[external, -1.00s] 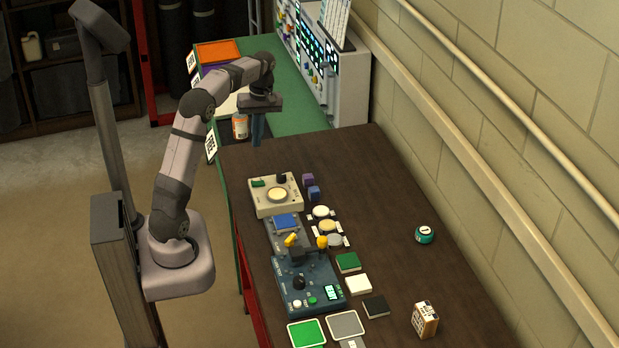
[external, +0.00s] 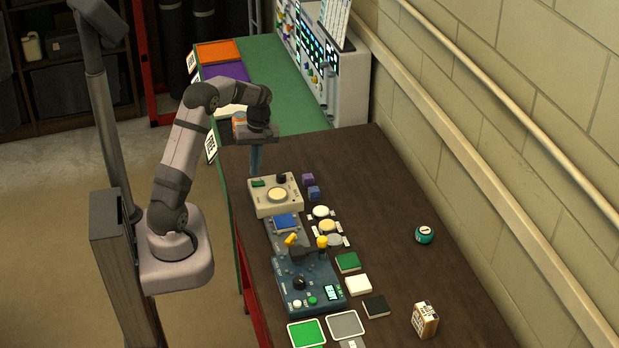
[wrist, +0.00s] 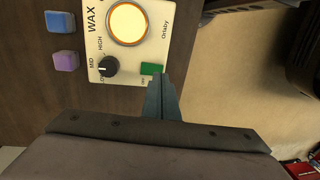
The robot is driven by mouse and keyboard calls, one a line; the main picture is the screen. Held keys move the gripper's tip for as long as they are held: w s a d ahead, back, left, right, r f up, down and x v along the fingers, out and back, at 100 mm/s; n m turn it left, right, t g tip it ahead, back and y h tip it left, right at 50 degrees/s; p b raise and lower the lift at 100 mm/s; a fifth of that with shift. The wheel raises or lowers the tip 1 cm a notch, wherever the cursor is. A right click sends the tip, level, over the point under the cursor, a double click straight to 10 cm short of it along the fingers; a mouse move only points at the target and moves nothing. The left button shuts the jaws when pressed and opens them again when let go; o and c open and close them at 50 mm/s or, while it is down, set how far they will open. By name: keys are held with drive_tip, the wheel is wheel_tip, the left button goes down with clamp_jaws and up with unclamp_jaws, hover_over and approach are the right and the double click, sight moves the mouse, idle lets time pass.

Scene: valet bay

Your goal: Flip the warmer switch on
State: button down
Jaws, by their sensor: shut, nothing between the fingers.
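The wax warmer (external: 262,207) is a cream box at the far end of the dark table, with a round glowing pad and a black dial. Its green switch (wrist: 151,69) sits at the panel's corner in the wrist view, and it also shows in the external view (external: 257,183). The dial (wrist: 108,66) stands next to the switch.
Purple (external: 308,180) and blue (external: 314,193) blocks stand right of the warmer. A blue control unit (external: 310,285) with yellow-knobbed levers is nearer the camera. A teal round item (external: 424,235) and a small box (external: 424,320) lie right.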

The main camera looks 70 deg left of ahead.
sight(253, 183)
drive_tip(key=shift+s+f+p, duration=0.2)
drive_tip(key=shift+f+p, duration=0.25)
drive_tip(key=shift+f, duration=1.05)
drive_tip(key=shift+f, duration=0.1)
drive_tip(key=shift+s+f+b, duration=0.15)
drive_tip(key=shift+f+b, duration=0.1)
drive_tip(key=shift+b, duration=0.05)
drive_tip(key=shift+r, duration=0.15)
drive_tip(key=shift+w+r+p, duration=0.1)
drive_tip(key=shift+w+p, duration=0.4)
drive_tip(key=shift+w, duration=0.4)
drive_tip(key=shift+s+r, duration=0.1)
